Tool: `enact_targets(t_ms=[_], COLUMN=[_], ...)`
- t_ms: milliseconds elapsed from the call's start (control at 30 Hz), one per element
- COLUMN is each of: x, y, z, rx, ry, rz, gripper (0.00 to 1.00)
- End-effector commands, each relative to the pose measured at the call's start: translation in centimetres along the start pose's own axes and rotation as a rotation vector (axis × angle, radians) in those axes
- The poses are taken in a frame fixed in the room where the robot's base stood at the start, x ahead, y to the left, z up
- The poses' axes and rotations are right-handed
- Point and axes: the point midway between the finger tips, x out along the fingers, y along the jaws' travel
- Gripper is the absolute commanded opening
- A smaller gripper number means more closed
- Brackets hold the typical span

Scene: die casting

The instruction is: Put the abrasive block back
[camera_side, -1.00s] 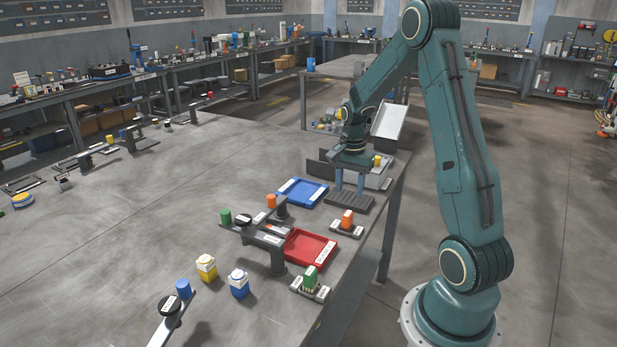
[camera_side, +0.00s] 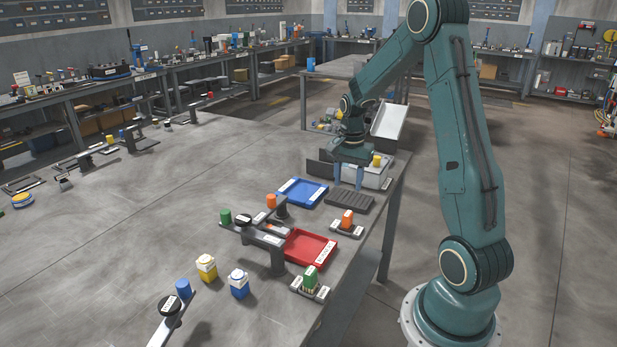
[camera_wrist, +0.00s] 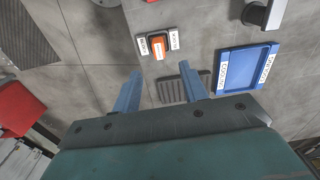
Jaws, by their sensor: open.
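I cannot tell for sure which thing is the abrasive block, as the labels are too small to read. An orange block (camera_side: 347,217) stands in a small grey holder with white labels, near the table's right edge. It also shows in the wrist view (camera_wrist: 158,46), ahead of my fingers. A green block (camera_side: 310,276) stands in a similar holder nearer the front. My gripper (camera_side: 348,185) is open and empty, fingers pointing down, near the dark ribbed pad (camera_side: 350,201). The fingers also show in the wrist view (camera_wrist: 160,71), with the pad partly seen between them.
A blue tray (camera_side: 323,196) lies left of the pad, and a red tray (camera_side: 331,256) nearer the front. A grey stand (camera_side: 277,256) rises beside the red tray. A grey box (camera_side: 376,178) stands behind my gripper. The table's left middle is mostly clear.

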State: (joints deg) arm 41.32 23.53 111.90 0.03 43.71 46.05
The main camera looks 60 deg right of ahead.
Motion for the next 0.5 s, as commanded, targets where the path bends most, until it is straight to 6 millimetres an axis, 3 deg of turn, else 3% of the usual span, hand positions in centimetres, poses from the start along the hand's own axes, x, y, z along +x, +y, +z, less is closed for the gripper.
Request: enact_targets(t_ms=[167,500], x=[-2.9,-9.6], y=[-0.7,-0.4], z=[2.8,10.8], rx=[-0.124,-0.481], ry=[0.029,0.107], rz=[-0.032,-0.115], gripper=[0.43,0.43])
